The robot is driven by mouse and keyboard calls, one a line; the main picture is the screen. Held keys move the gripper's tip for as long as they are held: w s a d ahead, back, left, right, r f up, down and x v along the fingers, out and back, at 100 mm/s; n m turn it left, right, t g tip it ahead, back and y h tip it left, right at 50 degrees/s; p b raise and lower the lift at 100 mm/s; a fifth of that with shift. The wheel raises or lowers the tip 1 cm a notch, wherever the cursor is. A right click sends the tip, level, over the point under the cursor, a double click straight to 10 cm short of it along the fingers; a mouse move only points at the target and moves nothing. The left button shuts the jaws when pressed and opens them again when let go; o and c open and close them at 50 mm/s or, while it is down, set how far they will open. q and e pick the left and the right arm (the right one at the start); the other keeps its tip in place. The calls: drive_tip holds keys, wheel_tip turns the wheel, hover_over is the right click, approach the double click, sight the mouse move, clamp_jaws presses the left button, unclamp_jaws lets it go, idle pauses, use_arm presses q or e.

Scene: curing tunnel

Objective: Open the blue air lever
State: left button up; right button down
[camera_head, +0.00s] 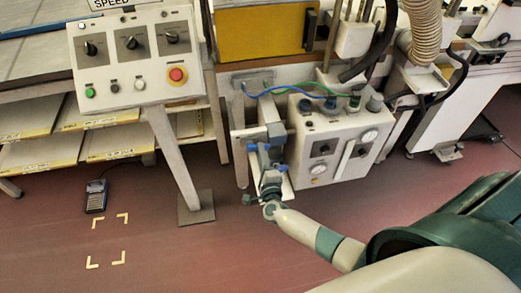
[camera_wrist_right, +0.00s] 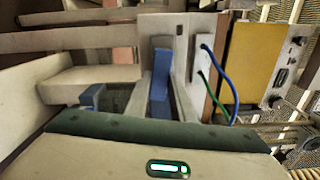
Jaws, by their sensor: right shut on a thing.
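A blue lever (camera_wrist_right: 160,90) shows in the right wrist view as an upright blue bar beside a pale bracket. In the head view, blue parts of the lever fitting (camera_head: 252,147) show at the left side of the grey air unit (camera_head: 338,138), partly covered by my gripper. My right gripper (camera_head: 269,165) reaches in from the lower right and is shut on the blue lever. Its fingers and the exact grip are largely hidden by the wrist and the fitting. My left gripper is not in the head view.
A control panel (camera_head: 133,60) with knobs and a red button (camera_head: 177,74) stands on a leg at left. Blue and green hoses (camera_head: 292,90) run above the air unit.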

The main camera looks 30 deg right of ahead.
drive_tip(key=shift+r+n+p, duration=0.25)
drive_tip(key=shift+n+p, duration=0.55)
drive_tip(key=shift+n, duration=0.1)
drive_tip(key=c, duration=1.5)
unclamp_jaws()
drive_tip(key=shift+s, duration=0.15)
drive_tip(key=b+v, duration=0.2)
drive_tip(key=v, duration=1.5)
drive_tip(key=shift+s+a+r, duration=0.1)
drive_tip(key=shift+s, duration=0.05)
